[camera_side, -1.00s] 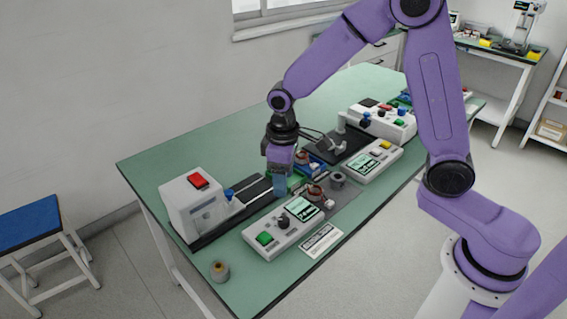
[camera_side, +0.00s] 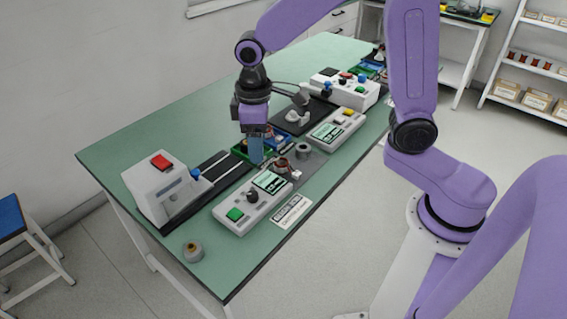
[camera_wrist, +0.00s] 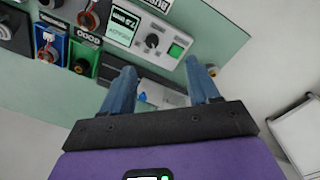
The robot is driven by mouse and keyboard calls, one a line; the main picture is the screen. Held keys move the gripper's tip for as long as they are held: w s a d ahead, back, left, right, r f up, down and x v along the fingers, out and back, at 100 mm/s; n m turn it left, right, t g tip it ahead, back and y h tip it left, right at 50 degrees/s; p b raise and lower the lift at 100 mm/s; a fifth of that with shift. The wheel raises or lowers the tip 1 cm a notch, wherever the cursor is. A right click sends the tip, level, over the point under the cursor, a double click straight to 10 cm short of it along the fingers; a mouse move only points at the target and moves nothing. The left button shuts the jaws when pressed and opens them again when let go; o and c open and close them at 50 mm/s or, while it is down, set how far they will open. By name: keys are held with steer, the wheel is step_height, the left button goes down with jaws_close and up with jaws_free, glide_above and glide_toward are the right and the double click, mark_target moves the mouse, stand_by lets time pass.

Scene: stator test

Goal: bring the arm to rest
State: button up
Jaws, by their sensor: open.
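My gripper (camera_side: 256,160) hangs from my wrist above the middle of the green table, pointing down, with its blue fingers in front of the green bin (camera_side: 240,150) in the side view. In the wrist view my gripper (camera_wrist: 160,68) has its two blue fingers spread wide apart, with nothing held between them. A white machine with a blue knob shows between and beyond the fingers. The green bin (camera_wrist: 84,57) and a blue bin (camera_wrist: 52,42) with a coil part lie left of the fingers. I cannot tell the exact fingertip height.
A white box with a red button (camera_side: 160,162) and a black rail stand left. A grey meter (camera_side: 250,203) and a copper-wound stator (camera_side: 280,164) lie near the front edge. More instruments (camera_side: 345,88) stand at the back right. Bare table (camera_side: 130,148) shows along the wall side.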

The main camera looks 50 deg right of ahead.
steer(key=s+d+r+n, duration=0.1)
steer(key=s+d+n, duration=0.1)
steer(key=s, duration=0.9)
steer(key=s+d+r+n, duration=0.1)
steer(key=s+d+n, duration=0.2)
steer(key=s, duration=0.8)
steer(key=shift+s+d+y, duration=0.25)
steer(key=shift+d+y, duration=0.05)
steer(key=shift+d, duration=0.6)
